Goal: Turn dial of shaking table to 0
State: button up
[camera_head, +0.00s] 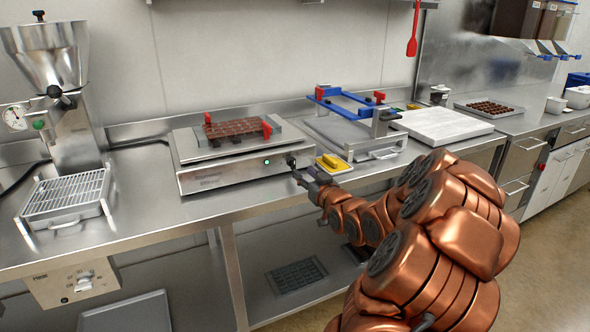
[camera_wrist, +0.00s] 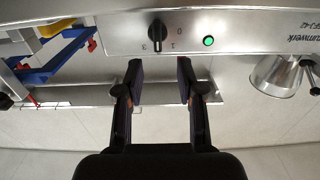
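The shaking table (camera_head: 232,177) is a flat metal box on the steel counter. Its black dial (camera_head: 291,160) sits at the right end of the front panel. In the wrist view, which is upside down, the dial (camera_wrist: 157,31) has its knob bar standing roughly vertical in the picture, with small marks beside it that are hard to read. A lit green lamp (camera_head: 267,161) is next to it, also seen in the wrist view (camera_wrist: 208,41). My gripper (camera_wrist: 160,68) is open and empty, its fingers short of the panel, roughly lined up with the dial. It also shows in the head view (camera_head: 305,177).
A brown mould (camera_head: 232,129) with red clamps lies on the shaking table. A yellow-topped item (camera_head: 333,163) stands close right of my gripper. A blue-handled frame (camera_head: 350,104) is behind it. A hopper machine (camera_head: 55,90) stands at the left.

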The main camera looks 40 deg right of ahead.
aim_at(294, 162)
jog(key=shift+w+d, duration=0.25)
jog(key=shift+p+x, duration=0.5)
jog(key=shift+x, duration=3.05)
jog(key=shift+s+r, duration=0.1)
jog(key=shift+r, duration=0.05)
grip_shut()
